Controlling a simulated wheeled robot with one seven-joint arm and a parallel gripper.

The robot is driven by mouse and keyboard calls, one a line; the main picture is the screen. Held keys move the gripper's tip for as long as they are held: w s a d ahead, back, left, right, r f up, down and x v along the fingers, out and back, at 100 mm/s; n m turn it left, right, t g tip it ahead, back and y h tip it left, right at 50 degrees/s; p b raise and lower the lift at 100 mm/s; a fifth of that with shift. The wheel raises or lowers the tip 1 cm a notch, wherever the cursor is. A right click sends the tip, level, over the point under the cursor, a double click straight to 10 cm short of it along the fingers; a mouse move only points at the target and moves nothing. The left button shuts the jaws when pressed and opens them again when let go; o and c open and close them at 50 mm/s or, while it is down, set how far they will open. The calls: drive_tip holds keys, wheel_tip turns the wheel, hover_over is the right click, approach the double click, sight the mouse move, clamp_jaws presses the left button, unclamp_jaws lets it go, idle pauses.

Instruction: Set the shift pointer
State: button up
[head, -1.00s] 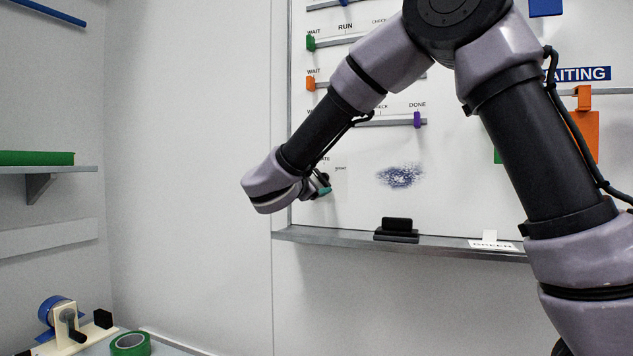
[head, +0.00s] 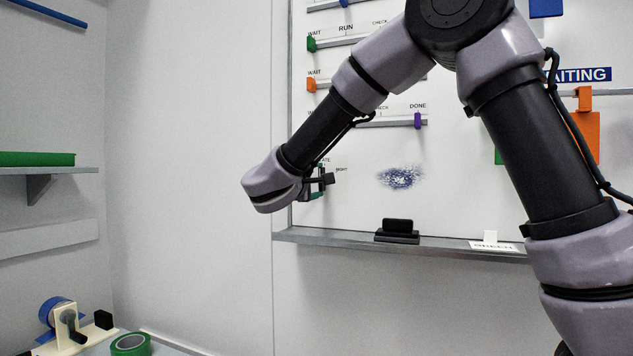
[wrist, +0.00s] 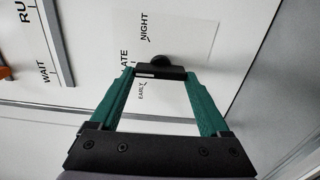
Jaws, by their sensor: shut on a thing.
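The shift pointer (wrist: 162,72) is a black bar lying across between my fingertips in the wrist view. A round black piece (wrist: 162,59) shows just behind it against the board. The printed words NIGHT (wrist: 148,32), LATE (wrist: 124,64) and EARLY (wrist: 147,95) stand around it; LATE is partly covered by a finger. My gripper (wrist: 160,75) has green fingers and is shut on the pointer, one finger at each end. In the head view my gripper (head: 318,186) is at the board's lower left, and the pointer (head: 328,179) is partly hidden by it.
The whiteboard (head: 350,215) carries slider rails with a green slider (head: 311,44), an orange slider (head: 311,85) and a purple slider (head: 417,120). A black eraser (head: 397,228) rests on the ledge (head: 340,240) below. A blue smudge (head: 400,177) lies right of the gripper.

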idle(0.5)
drive_tip(key=o, duration=1.2)
drive_tip(key=v, duration=1.1)
